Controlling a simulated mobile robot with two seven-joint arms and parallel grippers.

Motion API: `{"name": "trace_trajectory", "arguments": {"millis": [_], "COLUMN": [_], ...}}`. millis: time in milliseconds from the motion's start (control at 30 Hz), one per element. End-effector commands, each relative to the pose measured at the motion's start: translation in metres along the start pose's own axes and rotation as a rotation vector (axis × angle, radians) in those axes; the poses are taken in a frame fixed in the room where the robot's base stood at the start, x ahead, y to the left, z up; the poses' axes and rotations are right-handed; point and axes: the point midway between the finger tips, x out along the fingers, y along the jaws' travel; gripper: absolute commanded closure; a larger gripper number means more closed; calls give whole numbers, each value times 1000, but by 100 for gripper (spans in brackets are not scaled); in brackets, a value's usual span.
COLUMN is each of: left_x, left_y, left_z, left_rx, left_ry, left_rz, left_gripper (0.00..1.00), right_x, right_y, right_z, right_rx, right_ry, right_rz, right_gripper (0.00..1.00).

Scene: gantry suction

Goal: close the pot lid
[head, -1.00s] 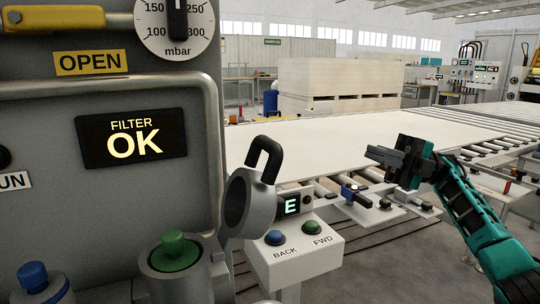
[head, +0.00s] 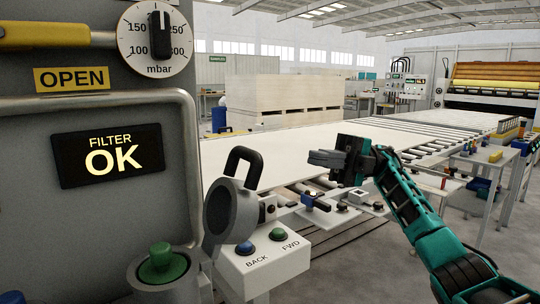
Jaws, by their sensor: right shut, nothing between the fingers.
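The pot (head: 150,284) is a grey cup at the lower left, on the front of the grey machine, with a green knob (head: 162,263) standing in it. Its round grey lid (head: 230,214) stands open and tilted up to the right of the pot. A black loop handle (head: 243,165) sticks up from the lid. My right gripper (head: 318,158) is shut and empty, to the right of the handle and apart from it, with its fingers pointing left. My left gripper is not in view.
A control box (head: 262,262) with blue BACK and green FWD buttons stands just right of the lid. The machine panel (head: 100,215) fills the left side, with a FILTER OK display (head: 108,155). A roller table with a large white board (head: 290,150) lies behind my right gripper.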

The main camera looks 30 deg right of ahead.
Motion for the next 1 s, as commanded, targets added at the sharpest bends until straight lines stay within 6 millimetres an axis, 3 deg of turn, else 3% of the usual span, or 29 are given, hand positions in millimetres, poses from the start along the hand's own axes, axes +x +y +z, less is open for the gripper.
{"name": "trace_trajectory", "arguments": {"millis": [533, 700, 1000], "left_x": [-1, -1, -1], "left_y": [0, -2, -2], "left_z": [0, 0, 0], "left_rx": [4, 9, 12], "left_ry": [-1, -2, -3], "left_rz": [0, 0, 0], "left_gripper": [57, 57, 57], "right_x": [98, 111, 114], "right_y": [0, 0, 0], "right_z": [0, 0, 0], "right_rx": [-1, 1, 2], "right_ry": [1, -1, -2], "right_rz": [2, 2, 1], "right_gripper": [100, 100, 100]}}
